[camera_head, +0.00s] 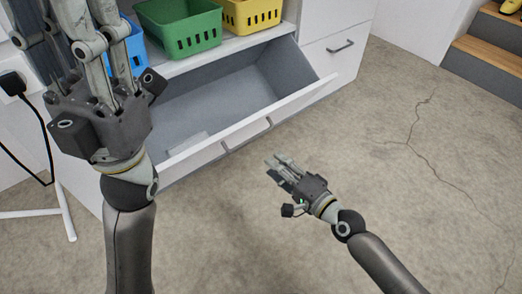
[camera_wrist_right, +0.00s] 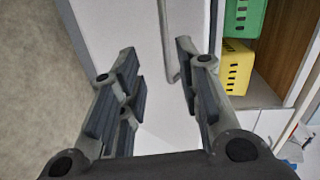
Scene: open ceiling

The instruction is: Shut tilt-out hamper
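The tilt-out hamper stands tilted open in the head view. Its white front panel (camera_head: 215,149) leans outward, with a slot-like cutout near the middle of its top edge. The grey inside shows, with a pale flat patch at the bottom. My right gripper (camera_head: 278,164) is in front of the panel, below its rim in the picture, apart from it and empty. The right wrist view shows its fingers (camera_wrist_right: 158,62) spread open. My left gripper (camera_head: 82,25) is large at the upper left, in front of the cabinet's left part. Its fingertips are cut off by the frame.
Green (camera_head: 180,28) and yellow (camera_head: 250,13) baskets stand on the shelf above the hamper, with a blue one (camera_head: 133,44) partly hidden. A closed drawer with a dark handle (camera_head: 340,47) is to the right. Wooden steps (camera_head: 490,55) are farther right. The cracked concrete floor (camera_head: 420,190) is clear.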

